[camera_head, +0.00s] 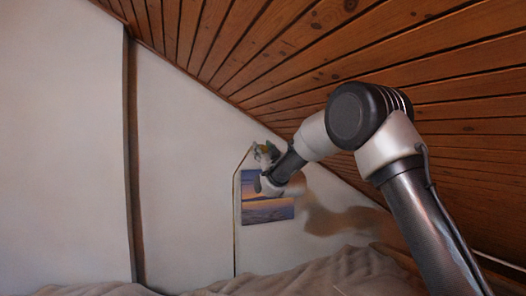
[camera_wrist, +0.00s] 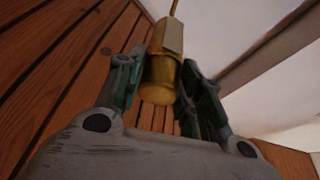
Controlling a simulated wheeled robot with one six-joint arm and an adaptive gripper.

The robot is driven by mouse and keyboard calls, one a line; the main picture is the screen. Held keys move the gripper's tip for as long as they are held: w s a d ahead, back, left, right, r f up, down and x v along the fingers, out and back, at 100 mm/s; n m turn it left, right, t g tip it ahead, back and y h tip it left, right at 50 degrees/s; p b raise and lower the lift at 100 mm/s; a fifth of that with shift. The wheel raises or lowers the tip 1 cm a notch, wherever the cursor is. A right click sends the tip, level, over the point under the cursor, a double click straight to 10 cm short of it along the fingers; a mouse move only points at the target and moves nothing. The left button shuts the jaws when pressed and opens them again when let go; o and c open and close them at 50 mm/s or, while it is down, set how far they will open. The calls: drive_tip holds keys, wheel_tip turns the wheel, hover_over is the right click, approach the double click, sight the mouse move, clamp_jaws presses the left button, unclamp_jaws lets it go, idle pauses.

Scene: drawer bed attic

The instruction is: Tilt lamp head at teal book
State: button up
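The lamp head (camera_wrist: 161,75) is a brass cylinder with a paler, angular upper part, on a thin brass stem at the top of the wrist view. My gripper (camera_wrist: 165,70) has one finger on each side of it, close against its sides, and looks shut on it. In the head view my gripper (camera_head: 266,155) is up at the top of a thin brass lamp pole (camera_head: 234,215), in front of the wall. There the lamp head (camera_head: 263,149) shows only as a small yellowish patch, mostly hidden by the gripper. No teal book is visible in either view.
A sloping wooden plank ceiling (camera_head: 300,50) comes down close to my arm on the right. A blue and orange picture (camera_head: 267,210) hangs behind the gripper. Rumpled beige bedding (camera_head: 330,275) lies below. A dark post (camera_head: 131,150) stands on the left against the pale wall.

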drive_tip(key=m+h, duration=0.2)
drive_tip(key=m, duration=0.2)
drive_tip(key=shift+t, duration=0.3)
drive_tip(key=m+h, duration=0.1)
drive_tip(key=m, duration=0.2)
drive_tip(key=shift+h, duration=0.4)
drive_tip(key=o, duration=0.9)
